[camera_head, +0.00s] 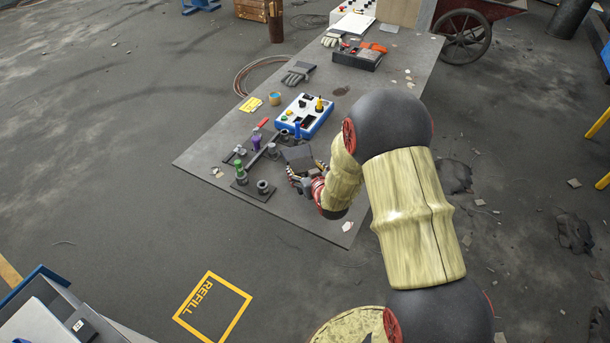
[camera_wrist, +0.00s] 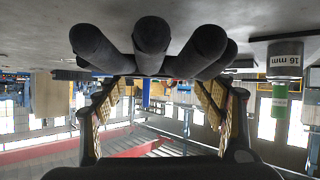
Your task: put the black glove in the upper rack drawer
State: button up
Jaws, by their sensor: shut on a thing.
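My gripper (camera_head: 304,174) is low over the near end of the grey table (camera_head: 205,150), beside the pipe fittings. It is shut on the black glove (camera_head: 298,156), which shows as a dark shape at its tips. In the wrist view, the fingers of the black glove (camera_wrist: 151,45) stick up large and dark between the jaws (camera_wrist: 160,92). Most of the glove's cuff is hidden. I cannot tell whether the glove touches the table. A grey-blue cabinet (camera_head: 40,318) with a blue edge is partly in view at lower left; I cannot tell whether it is the rack.
A blue and white control box (camera_head: 303,116), a green-topped fitting (camera_head: 240,171) and a dark ring fitting (camera_head: 264,187) stand close to my gripper. A grey glove (camera_head: 297,74) lies farther back. The floor around the yellow REFILL square (camera_head: 212,307) is clear.

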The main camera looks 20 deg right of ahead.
jog(key=shift+f, duration=1.3)
jog(key=shift+f+b, duration=0.15)
jog(key=shift+b, duration=0.2)
jog(key=o, duration=1.6)
